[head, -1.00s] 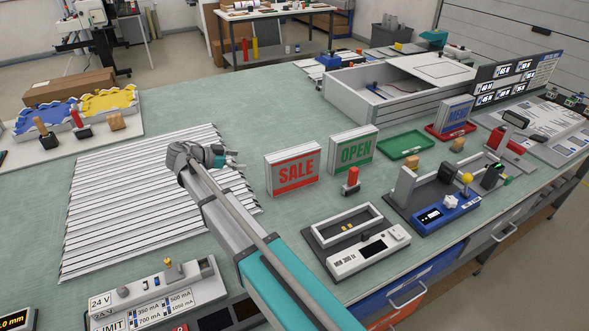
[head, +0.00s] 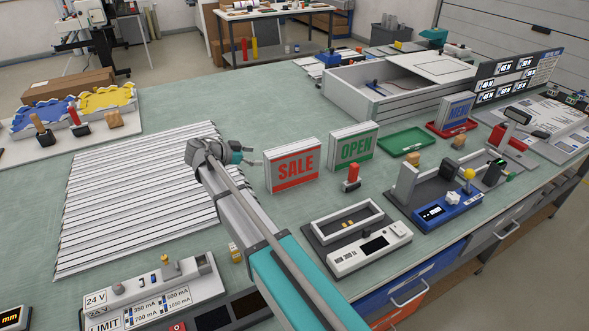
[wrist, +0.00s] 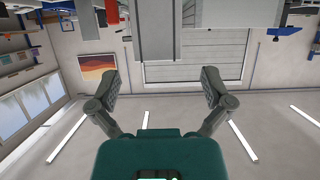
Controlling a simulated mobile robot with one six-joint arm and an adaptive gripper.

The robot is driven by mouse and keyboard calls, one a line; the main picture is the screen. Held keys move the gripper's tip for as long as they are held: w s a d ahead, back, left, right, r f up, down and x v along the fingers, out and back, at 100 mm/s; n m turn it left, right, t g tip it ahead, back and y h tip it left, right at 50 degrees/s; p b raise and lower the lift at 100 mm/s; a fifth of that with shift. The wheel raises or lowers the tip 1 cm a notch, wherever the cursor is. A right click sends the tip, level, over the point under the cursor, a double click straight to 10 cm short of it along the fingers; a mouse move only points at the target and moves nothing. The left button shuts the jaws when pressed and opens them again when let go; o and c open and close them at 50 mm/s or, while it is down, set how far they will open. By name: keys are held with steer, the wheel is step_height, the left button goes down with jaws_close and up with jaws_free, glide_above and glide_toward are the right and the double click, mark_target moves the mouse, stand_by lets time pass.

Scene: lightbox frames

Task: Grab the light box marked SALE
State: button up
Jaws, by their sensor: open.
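The SALE light box (head: 293,178) stands upright on the green worktop, white with red lettering, in the middle of the head view. My gripper (head: 256,158) is just left of it, pointing toward its left edge, with a small gap seeming to remain. In the wrist view my gripper (wrist: 161,80) has its two fingers spread wide with nothing between them. A grey block shows at the top of that view, beyond the fingers; I cannot tell whether it is the light box.
The OPEN light box (head: 354,160) stands close to the right. A red-capped part (head: 352,177) sits in front of it. White strips (head: 130,200) lie on the left. A grey tray device (head: 357,238) is in front. The MENU box (head: 455,112) stands farther back right.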

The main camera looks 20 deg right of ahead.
mark_target(275, 156)
steer(key=shift+x, duration=1.2)
steer(key=shift+b, duration=0.3)
steer(key=shift+b+x, duration=0.9)
steer(key=shift+x, duration=1.75)
steer(key=shift+s+r, duration=0.1)
steer(key=shift+c, duration=0.3)
steer(key=c, duration=1.2)
steer(key=shift+r, duration=0.15)
